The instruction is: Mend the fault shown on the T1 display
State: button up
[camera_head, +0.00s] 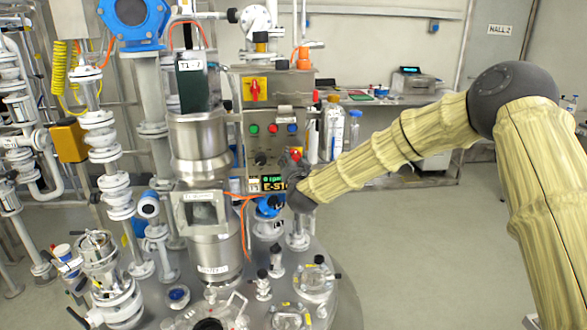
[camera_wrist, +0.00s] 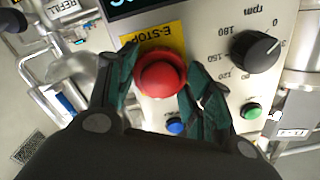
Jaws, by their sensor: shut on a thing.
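In the wrist view, the red E-stop button (camera_wrist: 161,74) stands out from a light control panel over a yellow E-STOP label (camera_wrist: 150,50). My gripper (camera_wrist: 163,85) has its two dark green fingers on either side of the red button, shut on it. The edge of a dark display (camera_wrist: 145,6) shows at the top, mostly cut off. In the head view, a small lit display (camera_head: 272,183) on the panel reads "0 rpm" and part of "E-STO". My arm reaches in from the right and hides part of the panel there.
The wrist view shows a black rpm knob (camera_wrist: 256,51), a green button (camera_wrist: 250,110) and a blue button (camera_wrist: 175,125) close to my fingers. The head view shows a steel vessel lid (camera_head: 240,290) with fittings, a yellow-red switch (camera_head: 255,89) and bottles (camera_head: 332,130) behind. Floor is open at right.

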jog(key=m+b, duration=0.4)
jog(key=shift+f+m, duration=0.1)
jog(key=shift+m, duration=0.3)
dwell(0.4)
jog(key=o, duration=1)
jog(key=shift+d, duration=0.1)
jog(key=s, duration=0.8)
jog(key=s+d, duration=0.1)
jog(key=s, duration=0.3)
jog(key=shift+d, duration=0.1)
